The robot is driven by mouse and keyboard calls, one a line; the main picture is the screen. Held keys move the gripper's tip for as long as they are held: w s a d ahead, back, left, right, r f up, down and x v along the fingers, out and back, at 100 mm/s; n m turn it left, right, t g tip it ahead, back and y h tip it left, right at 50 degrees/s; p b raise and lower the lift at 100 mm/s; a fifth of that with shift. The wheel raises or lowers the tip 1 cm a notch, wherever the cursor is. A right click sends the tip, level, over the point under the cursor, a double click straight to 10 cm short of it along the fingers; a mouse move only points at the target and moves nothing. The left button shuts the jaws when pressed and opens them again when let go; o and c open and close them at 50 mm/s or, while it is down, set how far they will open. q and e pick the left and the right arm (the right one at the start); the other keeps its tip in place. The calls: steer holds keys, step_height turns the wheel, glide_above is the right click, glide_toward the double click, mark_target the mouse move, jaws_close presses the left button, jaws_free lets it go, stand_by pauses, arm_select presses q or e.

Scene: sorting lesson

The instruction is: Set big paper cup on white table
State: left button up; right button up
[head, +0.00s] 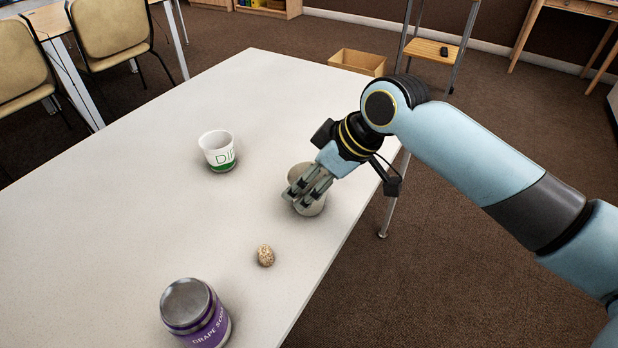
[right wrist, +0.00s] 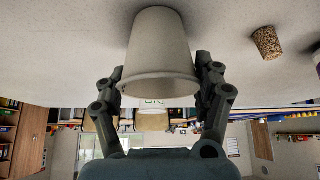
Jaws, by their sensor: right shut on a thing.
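A plain off-white paper cup (head: 317,206) is at the right side of the white table (head: 120,190). My right gripper (head: 296,194) is shut on this cup, with its fingers partly covering it in the head view. In the right wrist view the cup (right wrist: 160,50) sits between the two fingers (right wrist: 160,88). That view is upside down, so the cup is upright with its rim up. It is on or just above the table; I cannot tell which. A white cup with green lettering (head: 217,150) stands upright, left of the gripper. My left gripper is not in view.
A speckled brown lump (head: 265,255) lies in front of the gripper, and shows in the right wrist view (right wrist: 267,42). A purple-labelled jar (head: 196,314) stands near the front. The table's right edge (head: 350,232) is close to the held cup. The table's left side is clear.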

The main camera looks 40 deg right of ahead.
steer(key=o, duration=0.8)
steer(key=shift+f, duration=0.1)
steer(key=p+v, duration=0.2)
steer(key=v, duration=1)
steer(key=shift+p, duration=0.3)
